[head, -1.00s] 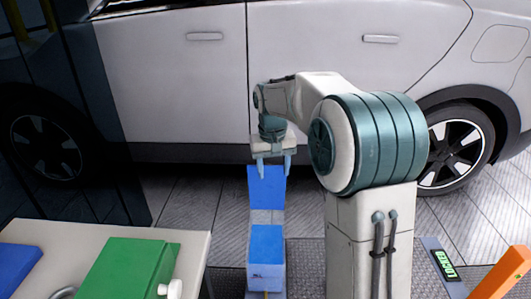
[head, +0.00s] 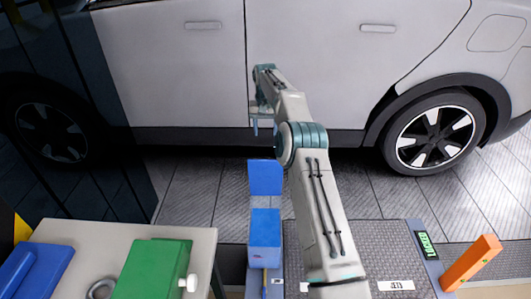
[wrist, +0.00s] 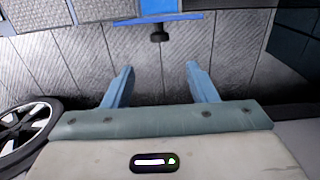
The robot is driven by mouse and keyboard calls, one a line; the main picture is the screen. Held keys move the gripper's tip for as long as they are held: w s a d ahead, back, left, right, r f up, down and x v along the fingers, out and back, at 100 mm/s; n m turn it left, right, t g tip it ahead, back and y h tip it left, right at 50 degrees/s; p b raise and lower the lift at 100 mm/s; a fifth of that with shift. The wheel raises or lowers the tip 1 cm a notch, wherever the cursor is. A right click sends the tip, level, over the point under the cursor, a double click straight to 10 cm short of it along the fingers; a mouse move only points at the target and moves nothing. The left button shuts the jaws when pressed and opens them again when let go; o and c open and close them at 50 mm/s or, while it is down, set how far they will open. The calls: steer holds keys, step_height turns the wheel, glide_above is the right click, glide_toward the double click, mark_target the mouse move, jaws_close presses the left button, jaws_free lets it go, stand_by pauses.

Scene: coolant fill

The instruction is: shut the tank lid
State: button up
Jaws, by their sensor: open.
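The blue tank (head: 265,240) stands on the grey platform ahead of me. Its blue lid (head: 264,177) is raised, standing up at the tank's far end. In the wrist view the lid (wrist: 188,16) shows nearly edge-on at the top, with a dark knob (wrist: 159,33) sticking out from it towards the fingers. My gripper (head: 262,131) is beyond and above the lid, on the car side. Its fingers are open and empty, and in the wrist view the gripper (wrist: 160,68) is lined up below the knob, apart from it.
The white car (head: 330,80) stands behind, with bare floor (head: 195,190) before it. A table (head: 85,236) at the left holds a green box (head: 150,268), a blue object (head: 35,272) and a ring. A green-lit sign (head: 427,244) and an orange post (head: 471,262) stand at the right.

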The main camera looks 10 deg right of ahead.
step_height(320, 180, down, 14)
steer(key=shift+r, duration=0.1)
stand_by(0.4)
jaws_close()
steer(key=shift+s, duration=0.1)
